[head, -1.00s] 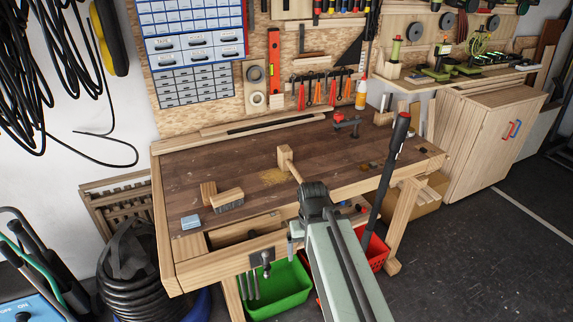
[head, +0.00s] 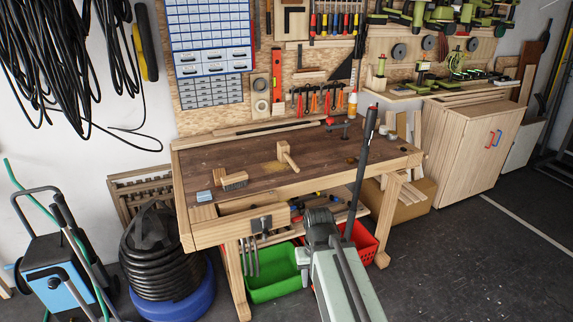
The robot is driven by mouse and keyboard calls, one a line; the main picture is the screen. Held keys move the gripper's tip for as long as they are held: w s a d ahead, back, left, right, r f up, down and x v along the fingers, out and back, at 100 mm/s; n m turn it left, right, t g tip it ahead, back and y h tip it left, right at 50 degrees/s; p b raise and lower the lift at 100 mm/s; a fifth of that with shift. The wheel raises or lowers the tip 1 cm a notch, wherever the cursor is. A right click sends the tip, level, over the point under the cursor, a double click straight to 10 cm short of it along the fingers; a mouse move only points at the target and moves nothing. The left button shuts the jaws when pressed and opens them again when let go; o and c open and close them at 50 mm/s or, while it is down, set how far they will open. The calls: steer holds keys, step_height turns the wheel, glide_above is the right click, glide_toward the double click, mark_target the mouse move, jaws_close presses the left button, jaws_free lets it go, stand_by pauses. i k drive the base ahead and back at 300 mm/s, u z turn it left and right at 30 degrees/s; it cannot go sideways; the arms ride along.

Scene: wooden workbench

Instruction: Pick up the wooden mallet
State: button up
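My gripper (head: 318,222) is at the dark far end of my grey-green arm, in front of the bench and apart from the mallet in the picture. I see this end from behind and above. The fingers cannot be made out, so I cannot tell whether they are open or shut. No object shows in them.
A wooden brush (head: 234,181) and a light blue block (head: 204,196) lie on the workbench (head: 330,150) left of the mallet. A black pole (head: 362,160) rises at its front right. A green bin (head: 274,284) and a red bin (head: 366,243) are below.

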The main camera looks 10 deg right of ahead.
mark_target(284, 149)
steer(key=z, duration=0.7)
steer(key=i, duration=0.65)
steer(key=u, duration=2.3)
steer(key=i, duration=1.65)
steer(key=z, duration=0.05)
